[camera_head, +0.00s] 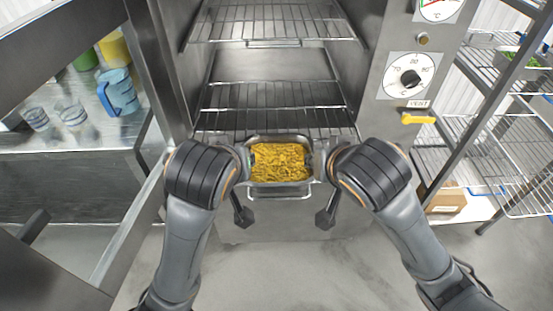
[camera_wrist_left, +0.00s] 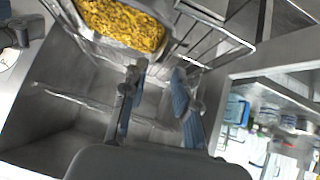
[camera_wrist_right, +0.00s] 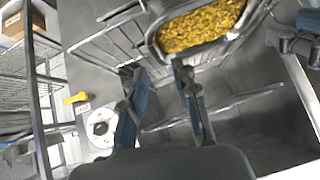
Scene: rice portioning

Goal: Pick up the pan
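A metal pan (camera_head: 282,185) full of yellow food sits at the front of a wire rack in the open steel cabinet. The pan also shows at the top of the left wrist view (camera_wrist_left: 112,42) and of the right wrist view (camera_wrist_right: 196,51). My left gripper (camera_wrist_left: 158,82) is at the pan's left side, and my right gripper (camera_wrist_right: 155,82) is at its right side. Both have their fingers apart with nothing seen between them. My wrists hide most of the fingers in the head view. I cannot tell whether any finger touches the pan.
Empty wire racks (camera_head: 270,97) lie behind and above the pan. A dial (camera_head: 410,78) and a yellow handle (camera_head: 418,118) are on the cabinet's right. A blue jug (camera_head: 119,92) and glasses stand on the left counter. Wire shelving (camera_head: 515,150) stands at right. Floor in front is clear.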

